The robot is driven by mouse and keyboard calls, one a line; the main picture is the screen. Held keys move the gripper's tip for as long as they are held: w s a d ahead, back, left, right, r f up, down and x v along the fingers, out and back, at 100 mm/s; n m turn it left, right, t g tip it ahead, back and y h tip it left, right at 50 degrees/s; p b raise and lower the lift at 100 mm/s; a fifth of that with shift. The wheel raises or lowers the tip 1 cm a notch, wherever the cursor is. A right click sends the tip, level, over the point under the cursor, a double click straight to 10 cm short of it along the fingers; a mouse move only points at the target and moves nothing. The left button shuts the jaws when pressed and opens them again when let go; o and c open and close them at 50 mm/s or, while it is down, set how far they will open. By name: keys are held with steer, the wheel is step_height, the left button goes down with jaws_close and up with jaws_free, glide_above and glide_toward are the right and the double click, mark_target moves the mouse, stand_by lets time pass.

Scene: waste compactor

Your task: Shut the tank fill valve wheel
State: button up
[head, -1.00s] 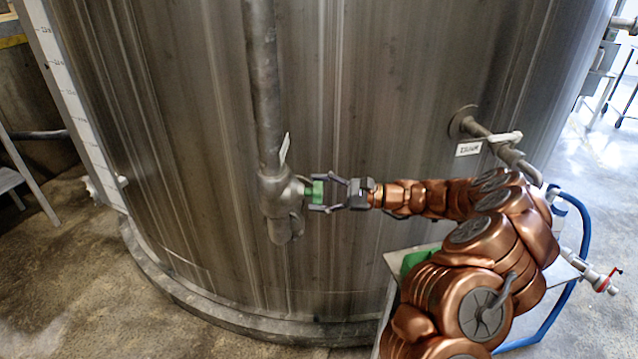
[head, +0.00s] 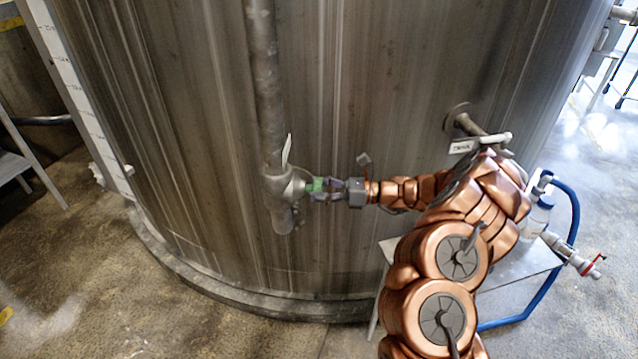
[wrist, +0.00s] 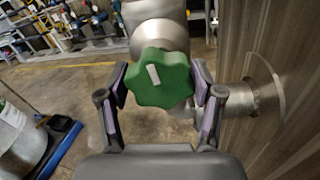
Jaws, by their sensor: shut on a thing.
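The fill valve wheel is a green lobed handwheel with a pale mark on its face (wrist: 160,77). In the head view it is a small green shape (head: 317,185) on the right side of the grey valve body (head: 280,185), at the lower part of a vertical pipe. My gripper (wrist: 160,98) has one finger on each side of the wheel's rim and is shut on it. It also shows in the head view (head: 328,189), reaching in from the right. The wheel's stem is hidden behind the wheel.
The large steel tank (head: 390,100) stands right behind the valve. A small table (head: 530,262) with a bottle, a blue hose (head: 572,250) and a red-handled tap (head: 592,268) are at the right.

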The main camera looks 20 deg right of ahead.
steer(key=shift+m+p, duration=0.35)
steer(key=shift+m, duration=0.25)
steer(key=o, duration=1.1)
steer(key=shift+o, duration=0.2)
steer(key=v, duration=1.2)
